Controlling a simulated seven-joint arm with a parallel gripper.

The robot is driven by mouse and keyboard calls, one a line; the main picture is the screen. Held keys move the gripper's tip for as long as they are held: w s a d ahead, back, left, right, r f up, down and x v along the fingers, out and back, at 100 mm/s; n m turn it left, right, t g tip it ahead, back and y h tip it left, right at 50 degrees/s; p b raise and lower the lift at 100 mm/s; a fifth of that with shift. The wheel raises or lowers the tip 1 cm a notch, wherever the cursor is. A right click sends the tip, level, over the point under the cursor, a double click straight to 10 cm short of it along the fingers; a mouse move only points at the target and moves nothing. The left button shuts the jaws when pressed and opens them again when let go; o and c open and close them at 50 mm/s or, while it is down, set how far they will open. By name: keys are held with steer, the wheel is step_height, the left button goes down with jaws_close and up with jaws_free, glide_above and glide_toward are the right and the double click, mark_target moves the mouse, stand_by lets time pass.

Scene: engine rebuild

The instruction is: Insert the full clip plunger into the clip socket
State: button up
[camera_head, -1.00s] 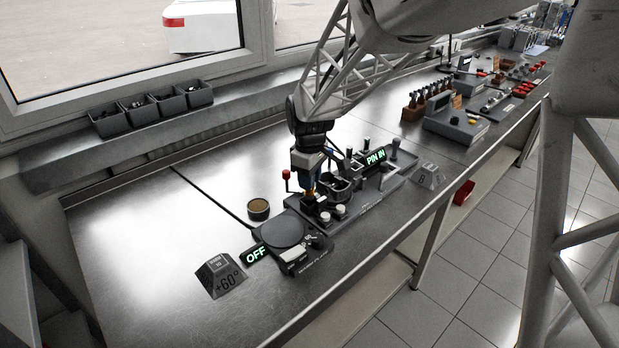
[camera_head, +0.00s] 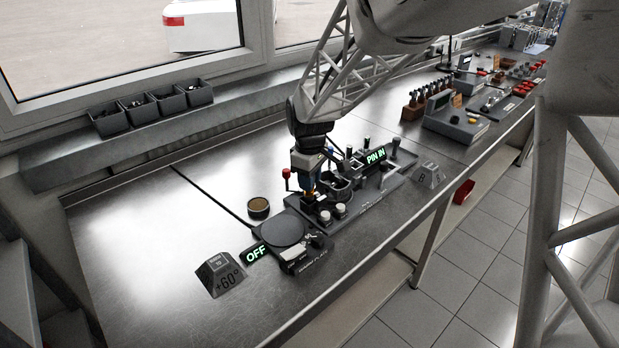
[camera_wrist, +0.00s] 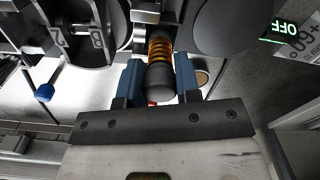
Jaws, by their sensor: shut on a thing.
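My gripper (camera_wrist: 158,72) has its two blue fingers on either side of the clip plunger (camera_wrist: 160,82), which has a dark rounded end and copper-orange rings. My gripper is shut on it. In the head view my gripper (camera_head: 308,188) points down over the left part of the dark fixture plate, with a bit of orange showing at its tip. The far end of the plunger runs out of sight among dark fixture parts in the wrist view. I cannot make out the clip socket, or whether the plunger is in it.
A round dark plate (camera_head: 283,232) and an "OFF" display (camera_head: 256,254) are left of my gripper. Two white-topped knobs (camera_head: 338,210), a red-knobbed lever (camera_head: 286,174) and a "PIN IN" display (camera_head: 375,156) crowd around it. The left bench top (camera_head: 140,240) is clear.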

steer(key=shift+f, duration=0.8)
stand_by(0.8)
stand_by(0.3)
steer(key=o, duration=1)
steer(key=shift+o, duration=0.4)
steer(key=o, duration=0.3)
steer(key=shift+r, duration=0.15)
steer(key=shift+r, duration=3.45)
